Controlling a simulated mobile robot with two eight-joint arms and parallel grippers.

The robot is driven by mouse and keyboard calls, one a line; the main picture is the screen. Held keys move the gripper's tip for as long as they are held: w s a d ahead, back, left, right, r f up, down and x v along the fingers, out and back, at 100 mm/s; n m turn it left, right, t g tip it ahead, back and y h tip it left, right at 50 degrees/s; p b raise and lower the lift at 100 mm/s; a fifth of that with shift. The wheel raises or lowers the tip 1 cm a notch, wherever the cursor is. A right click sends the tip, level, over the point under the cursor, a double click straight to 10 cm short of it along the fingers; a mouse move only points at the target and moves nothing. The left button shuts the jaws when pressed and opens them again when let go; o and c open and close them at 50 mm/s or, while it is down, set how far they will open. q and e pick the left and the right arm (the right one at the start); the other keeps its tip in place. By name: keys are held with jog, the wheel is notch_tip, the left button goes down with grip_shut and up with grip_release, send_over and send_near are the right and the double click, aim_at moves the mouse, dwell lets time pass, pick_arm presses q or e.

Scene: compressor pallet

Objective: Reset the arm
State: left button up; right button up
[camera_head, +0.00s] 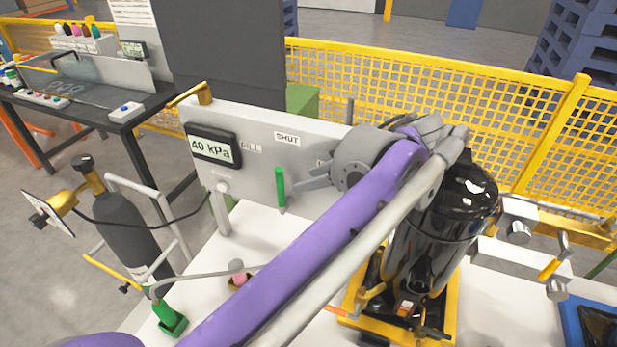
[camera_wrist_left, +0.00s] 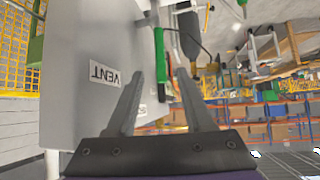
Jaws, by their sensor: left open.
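My left arm, purple and grey, reaches from the lower left across the white bench to the grey control panel (camera_head: 240,160). My left gripper (camera_head: 299,178) is open and empty, its fingers pointing left at the panel's front. The green lever (camera_head: 280,188) hangs upright just beyond the fingertips, apart from them in the head view. In the left wrist view the open fingers (camera_wrist_left: 160,74) show with the green lever (camera_wrist_left: 160,55) lined up in the gap between them. The panel's right part is hidden behind my wrist in the head view. My right gripper is not in view.
A gauge (camera_head: 213,147) reads 40 kPa. A black compressor (camera_head: 445,235) on a yellow base stands right of my arm. A dark cylinder (camera_head: 125,225) with a hose stands left. Yellow mesh fencing (camera_head: 480,115) runs behind. A VENT label (camera_wrist_left: 104,76) shows in the wrist view.

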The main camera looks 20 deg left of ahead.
pick_arm(q)
jog(key=s+a+f+m+t+h+p, duration=0.1)
jog(key=s+f+m+h, duration=0.3)
jog(key=s+f+m, duration=0.3)
jog(key=s+a+f+m+t+h+p, duration=0.1)
jog(key=s+f+m+h, duration=0.4)
jog(key=s+f, duration=0.6)
notch_tip(320, 180, down, 5)
jog(key=a+m+p, duration=0.1)
jog(key=m, duration=0.1)
jog(key=shift+s+a+m+t+h+p, duration=0.2)
jog(key=shift+m+t+h+p, duration=0.1)
jog(key=shift+m, duration=0.1)
